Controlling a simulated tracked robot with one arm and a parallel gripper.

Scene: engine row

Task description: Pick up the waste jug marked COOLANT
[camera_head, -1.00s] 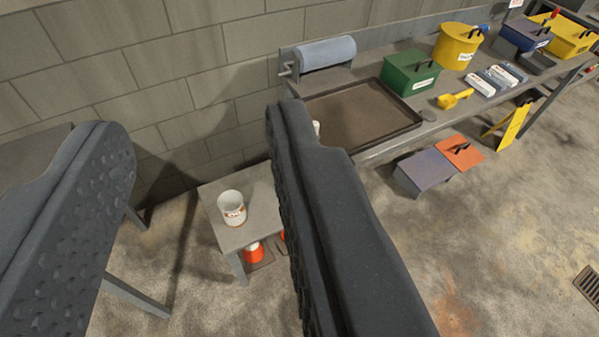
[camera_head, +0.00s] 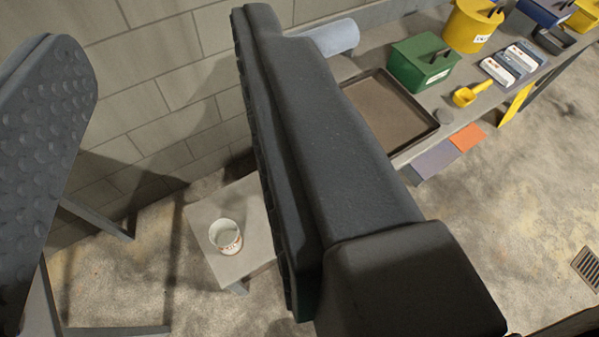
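A white open-topped jug (camera_head: 226,237) with a reddish label stands upright on a small grey table. It shows between my two fingers, below and beyond them. Its label is too small to read, so I cannot tell whether it says COOLANT. My gripper (camera_head: 165,150) is open, with a wide gap between the fingers and nothing in it. The right finger hides part of the small table and the near end of the bench.
The small grey table (camera_head: 205,213) stands by the block wall. The bench holds a brown tray (camera_head: 385,110), a green box (camera_head: 423,62), a yellow bin (camera_head: 470,25), a yellow scoop (camera_head: 470,94) and a blue roll (camera_head: 335,37). Open floor (camera_head: 510,200) lies right, with a drain grate (camera_head: 588,265).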

